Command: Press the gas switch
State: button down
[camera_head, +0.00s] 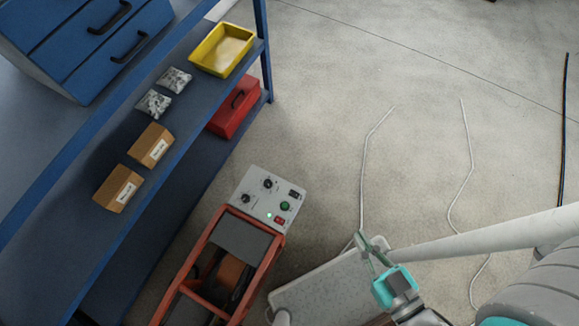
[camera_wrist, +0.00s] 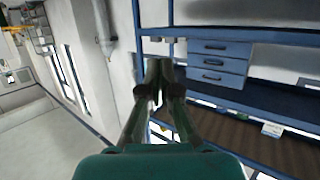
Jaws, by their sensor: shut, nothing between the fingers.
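A grey control panel (camera_head: 258,208) sits on top of an orange-framed machine (camera_head: 193,262) in the head view. It carries two black knobs, a small black switch (camera_head: 294,194), a green button (camera_head: 285,206), a red button (camera_head: 279,221) and a small lit green light. No label is readable, so I cannot tell which control is the gas switch. My gripper (camera_head: 363,241) is shut and empty, to the right of the panel and apart from it. Its shut fingers also show in the wrist view (camera_wrist: 158,72); the panel is not visible there.
A blue shelf unit (camera_head: 178,136) stands left, holding two cardboard boxes, two bags of small parts and a yellow tray (camera_head: 222,50). A red toolbox (camera_head: 233,107) sits lower. A light grey slab (camera_head: 325,290) lies below my gripper. Pale cables cross the floor; floor at upper right is open.

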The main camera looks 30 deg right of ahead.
jog(key=n+g, duration=1.6)
jog(key=n, duration=0.9)
send_over(297, 194)
jog(key=w+a, duration=0.1)
jog(key=w, duration=0.1)
notch_tip(297, 194, down, 32)
jog(key=shift+s+a+f+h, duration=0.15)
jog(key=shift+s+f+h, duration=0.1)
jog(key=shift+h, duration=0.15)
jog(key=shift+f, duration=0.1)
jog(key=f, duration=0.4)
jog(key=s+f, duration=0.1)
jog(key=f, duration=0.4)
jog(key=d+f, duration=0.1)
jog(key=f, duration=0.3)
jog(key=shift+s+f, duration=0.2)
jog(key=shift+f, duration=0.1)
